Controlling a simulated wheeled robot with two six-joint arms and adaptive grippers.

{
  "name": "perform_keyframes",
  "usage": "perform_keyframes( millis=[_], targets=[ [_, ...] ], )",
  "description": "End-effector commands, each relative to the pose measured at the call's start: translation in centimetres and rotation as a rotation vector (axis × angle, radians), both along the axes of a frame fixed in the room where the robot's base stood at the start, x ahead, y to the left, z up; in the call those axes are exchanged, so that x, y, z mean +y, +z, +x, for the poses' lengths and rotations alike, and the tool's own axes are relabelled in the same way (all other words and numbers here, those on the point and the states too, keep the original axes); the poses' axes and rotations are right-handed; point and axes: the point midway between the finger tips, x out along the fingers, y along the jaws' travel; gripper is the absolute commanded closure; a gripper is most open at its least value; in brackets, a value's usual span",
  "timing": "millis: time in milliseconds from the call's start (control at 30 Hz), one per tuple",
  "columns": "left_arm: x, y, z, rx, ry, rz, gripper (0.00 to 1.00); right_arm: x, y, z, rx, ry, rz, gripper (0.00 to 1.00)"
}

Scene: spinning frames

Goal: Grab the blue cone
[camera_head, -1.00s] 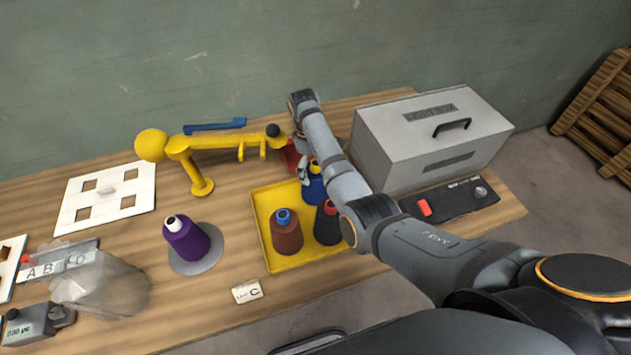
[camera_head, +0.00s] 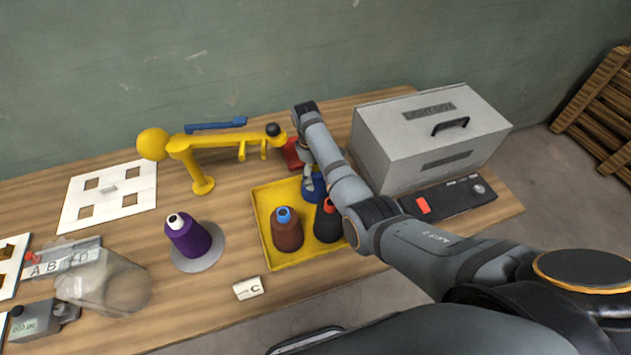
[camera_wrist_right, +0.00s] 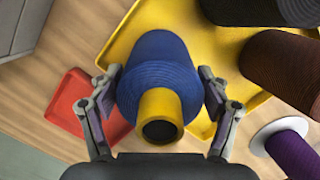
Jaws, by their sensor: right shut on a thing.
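The blue cone (camera_head: 313,187) stands in the back right corner of the yellow tray (camera_head: 264,235), partly hidden by my right arm in the head view. In the right wrist view the blue cone (camera_wrist_right: 152,75) has a yellow hollow tip and sits between the fingers of my right gripper (camera_wrist_right: 160,95). The fingers touch both its sides, and the gripper is shut on it. In the head view my right gripper (camera_head: 308,172) is mostly covered by its own arm. My left gripper is not in view.
A brown cone (camera_head: 287,232) and a black cone (camera_head: 328,222) share the tray. A purple cone (camera_head: 187,237) stands on a grey disc to the left. A yellow stand (camera_head: 200,165) is behind, a red dish (camera_head: 291,153) beyond the tray, and a grey light box (camera_head: 400,150) at right.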

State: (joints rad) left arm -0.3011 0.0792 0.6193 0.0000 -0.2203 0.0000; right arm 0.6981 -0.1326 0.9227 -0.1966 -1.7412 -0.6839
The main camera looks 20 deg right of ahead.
Motion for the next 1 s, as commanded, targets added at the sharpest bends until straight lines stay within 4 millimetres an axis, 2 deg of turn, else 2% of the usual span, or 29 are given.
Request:
perform_keyframes(
  millis=[333, 667, 733, 833, 1000],
  targets=[
    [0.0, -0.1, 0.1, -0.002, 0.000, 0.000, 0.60, 0.1, 0.6, 0.1, -0.004, 0.000, 0.001, 0.80],
    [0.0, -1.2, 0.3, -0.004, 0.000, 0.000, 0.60, 0.0, 7.3, 0.2, -0.006, 0.000, 0.000, 0.80],
    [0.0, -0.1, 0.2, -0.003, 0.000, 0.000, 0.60, 0.0, 9.0, 0.1, -0.003, 0.000, 0.000, 0.80],
    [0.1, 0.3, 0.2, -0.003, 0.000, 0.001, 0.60, 0.0, 9.9, 0.1, -0.002, 0.000, 0.001, 0.80],
    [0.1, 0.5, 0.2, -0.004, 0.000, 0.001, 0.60, 0.0, 10.4, 0.1, -0.001, 0.001, 0.000, 0.80]
  ],
)
